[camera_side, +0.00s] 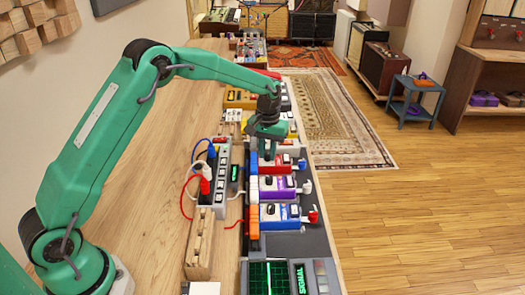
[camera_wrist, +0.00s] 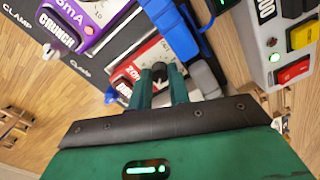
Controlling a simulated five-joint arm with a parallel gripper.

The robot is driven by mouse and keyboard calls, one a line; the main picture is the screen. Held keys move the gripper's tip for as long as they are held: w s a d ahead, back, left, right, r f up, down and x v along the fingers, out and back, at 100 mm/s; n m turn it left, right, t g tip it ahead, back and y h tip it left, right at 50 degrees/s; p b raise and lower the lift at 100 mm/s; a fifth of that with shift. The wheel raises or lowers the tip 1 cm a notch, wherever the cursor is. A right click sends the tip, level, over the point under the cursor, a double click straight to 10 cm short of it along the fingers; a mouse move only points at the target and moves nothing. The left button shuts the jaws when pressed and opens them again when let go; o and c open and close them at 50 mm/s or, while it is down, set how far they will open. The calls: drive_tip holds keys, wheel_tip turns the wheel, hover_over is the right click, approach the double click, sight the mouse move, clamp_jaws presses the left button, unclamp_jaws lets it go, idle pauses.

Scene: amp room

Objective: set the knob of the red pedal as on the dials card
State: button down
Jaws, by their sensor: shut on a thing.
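The red pedal (camera_side: 284,160) lies in the row of pedals on the bench, just beyond a purple pedal (camera_side: 287,183). In the wrist view the red pedal (camera_wrist: 148,55) shows its red and white face, partly covered by my fingers. My gripper (camera_side: 266,156) points down over the red pedal. In the wrist view my gripper (camera_wrist: 160,80) is shut on the dark knob (camera_wrist: 159,70), which sits between the fingertips. The knob's pointer is hidden or too small to read. I cannot make out for certain which card is the dials card.
A blue pedal (camera_side: 282,212) stands nearer the camera, with an orange connector (camera_side: 253,222) at its left. A power strip (camera_side: 220,180) with red and blue cables and a wooden block (camera_side: 199,243) lie left of the row. A green-lit screen (camera_side: 268,278) stands in front. Yellow pedals (camera_side: 240,98) stand beyond.

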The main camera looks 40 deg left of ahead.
sight(268, 154)
drive_tip(key=shift+r, duration=0.1)
drive_tip(key=c, duration=1.3)
unclamp_jaws()
drive_tip(key=shift+r, duration=0.1)
drive_tip(key=shift+r, duration=3.9)
drive_tip(key=shift+r, duration=0.1)
